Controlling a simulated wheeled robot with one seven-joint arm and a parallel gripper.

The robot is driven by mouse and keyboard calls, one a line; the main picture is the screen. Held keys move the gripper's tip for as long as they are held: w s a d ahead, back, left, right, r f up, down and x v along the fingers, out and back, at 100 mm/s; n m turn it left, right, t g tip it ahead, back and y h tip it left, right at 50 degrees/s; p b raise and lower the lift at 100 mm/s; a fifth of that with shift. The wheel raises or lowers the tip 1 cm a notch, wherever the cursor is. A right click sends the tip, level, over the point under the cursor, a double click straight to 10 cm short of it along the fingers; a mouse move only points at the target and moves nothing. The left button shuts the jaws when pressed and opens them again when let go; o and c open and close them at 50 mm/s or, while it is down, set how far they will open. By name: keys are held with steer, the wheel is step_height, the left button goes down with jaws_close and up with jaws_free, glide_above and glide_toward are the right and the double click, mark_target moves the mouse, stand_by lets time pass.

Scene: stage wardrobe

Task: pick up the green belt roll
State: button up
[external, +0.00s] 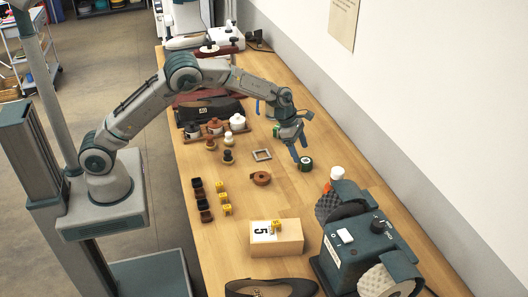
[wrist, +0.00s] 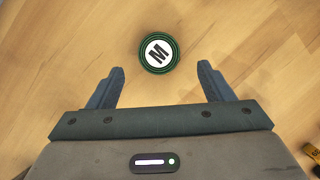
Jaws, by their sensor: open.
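The green belt roll (external: 305,164) lies flat on the wooden bench in the external view. In the wrist view the green belt roll (wrist: 157,53) shows from above, with a white top marked M. My gripper (external: 296,152) is just above and beside it in the external view. In the wrist view my gripper (wrist: 160,78) is open and empty. The roll lies just beyond the fingertips, near the middle of the gap between them, and is not held.
A brown belt roll (external: 261,178) and a square metal frame (external: 262,155) lie nearby on the bench (external: 290,200). A white-topped bottle (external: 336,174) and a grinder-like machine (external: 365,245) stand toward the front right. A wooden box (external: 277,238) stands in front. The bench around the roll is mostly clear.

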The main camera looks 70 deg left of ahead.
mark_target(304, 160)
steer(key=shift+p+x, duration=0.8)
steer(key=shift+x, duration=1.95)
steer(key=shift+w, duration=0.1)
steer(key=c, duration=1.1)
